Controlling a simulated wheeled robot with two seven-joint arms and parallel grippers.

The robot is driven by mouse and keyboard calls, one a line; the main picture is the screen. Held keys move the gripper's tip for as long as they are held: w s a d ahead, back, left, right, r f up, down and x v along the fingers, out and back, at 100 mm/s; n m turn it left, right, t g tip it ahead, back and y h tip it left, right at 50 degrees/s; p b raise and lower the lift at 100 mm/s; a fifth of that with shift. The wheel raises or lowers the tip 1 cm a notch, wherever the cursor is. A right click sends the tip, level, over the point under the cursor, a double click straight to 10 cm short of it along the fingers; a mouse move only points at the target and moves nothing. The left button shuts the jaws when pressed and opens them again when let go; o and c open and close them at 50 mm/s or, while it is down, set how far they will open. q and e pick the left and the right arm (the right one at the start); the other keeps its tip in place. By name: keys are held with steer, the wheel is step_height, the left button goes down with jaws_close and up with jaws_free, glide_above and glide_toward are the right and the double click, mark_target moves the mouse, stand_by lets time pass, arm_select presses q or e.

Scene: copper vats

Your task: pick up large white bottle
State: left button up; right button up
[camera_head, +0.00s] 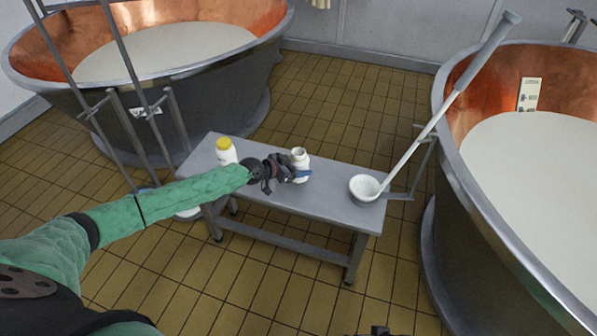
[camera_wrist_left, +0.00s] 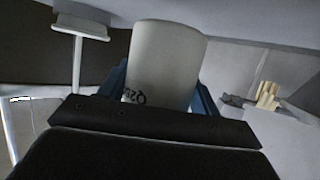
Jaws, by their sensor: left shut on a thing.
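A white bottle (camera_head: 299,157) with an open top stands at the middle of the grey bench, at the end of my left arm. My left gripper (camera_head: 300,174) is shut on this white bottle, with its blue fingers around the lower part. In the left wrist view the white bottle (camera_wrist_left: 166,62) sits between the blue fingers of the left gripper (camera_wrist_left: 160,95), and dark lettering shows on it. A second white bottle (camera_head: 226,152) with a yellow cap stands at the left end of the bench. I cannot tell whether the held bottle touches the bench top.
The grey bench (camera_head: 335,205) stands between two copper-lined vats, the left vat (camera_head: 200,90) and the right vat (camera_head: 480,215). A white long-handled ladle (camera_head: 365,188) rests at the bench's right end. Metal rails stand at the left.

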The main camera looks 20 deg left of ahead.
mark_target(304, 165)
arm_select(q)
steer(key=shift+s+d+r+p, duration=0.3)
steer(key=shift+d+r, duration=0.25)
steer(key=shift+d, duration=0.05)
steer(key=shift+s+d+r+p, duration=0.3)
steer(key=shift+d+r, duration=0.2)
steer(key=shift+d, duration=0.1)
steer(key=s+d+r+p, duration=0.2)
steer(key=s+d+r, duration=0.1)
steer(key=d+r, duration=0.4)
steer(key=shift+r+p, duration=0.35)
steer(key=shift+r, duration=0.85)
arm_select(e)
steer(key=s+d+r+g+h, duration=0.1)
steer(key=s+d+r, duration=0.1)
steer(key=d+r, duration=0.3)
steer(key=shift+d+r+m, duration=0.2)
steer(key=shift+r+m, duration=0.1)
steer(key=shift+r, duration=0.45)
arm_select(q)
steer(key=shift+s+d, duration=0.15)
steer(key=shift+d, duration=0.05)
